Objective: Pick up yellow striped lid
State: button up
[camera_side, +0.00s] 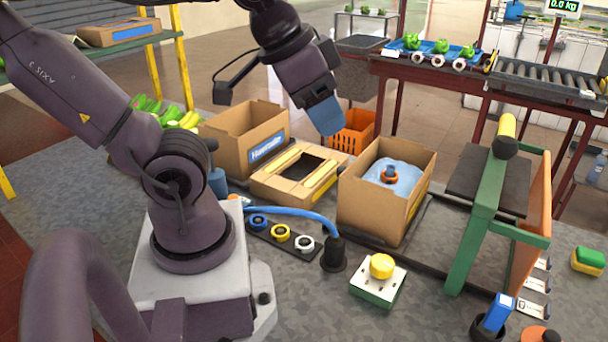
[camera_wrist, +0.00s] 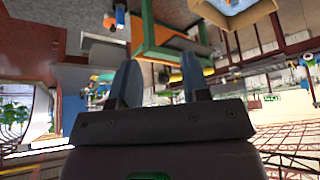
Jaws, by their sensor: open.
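The yellow striped lid (camera_side: 300,175) is a flat cardboard piece with yellow stripes along its edges and a dark opening in its middle. It lies on the grey work surface between two cardboard boxes in the side view. My gripper (camera_side: 326,116) is above and behind the lid, apart from it, up in the air. In the wrist view my gripper (camera_wrist: 160,82) shows two blue fingers spread with nothing between them. I cannot make out the lid in the wrist view.
An open cardboard box (camera_side: 241,142) stands left of the lid. Another box (camera_side: 381,198) with a blue lining stands right of it. A green-framed stand (camera_side: 484,205) is further right. A blue hose (camera_side: 291,211), connectors and a yellow-knobbed block (camera_side: 379,279) lie in front.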

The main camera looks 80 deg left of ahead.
jog(key=shift+o, duration=0.4)
jog(key=shift+o, duration=1.3)
